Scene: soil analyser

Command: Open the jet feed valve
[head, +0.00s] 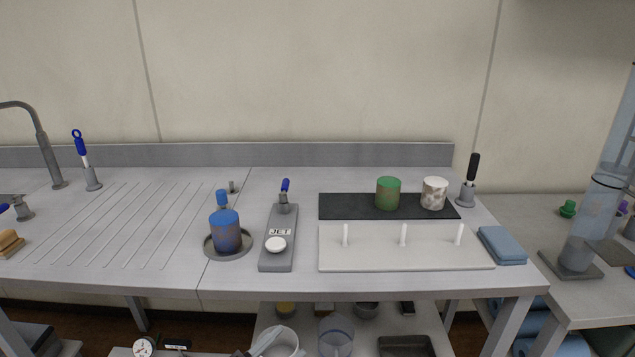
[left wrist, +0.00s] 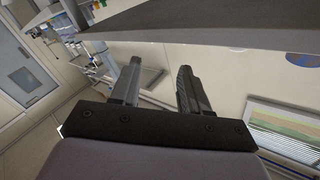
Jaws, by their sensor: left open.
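The jet feed valve is a small grey fitting (head: 284,206) with a blue lever (head: 285,186) standing nearly upright. It sits at the back end of a grey block (head: 278,256) on the bench. The block carries a "JET" label (head: 280,232) and a round white button (head: 275,244). My left gripper (left wrist: 155,80) shows in the left wrist view with its two dark fingers apart and nothing between them. It is away from the valve, which I cannot make out in that view. I cannot make out either gripper clearly in the head view.
A white pegged board (head: 375,260) and a dark mat (head: 345,207) with green (head: 388,193) and speckled (head: 434,193) cups lie right. The grooved bench (head: 110,225) is mostly clear.

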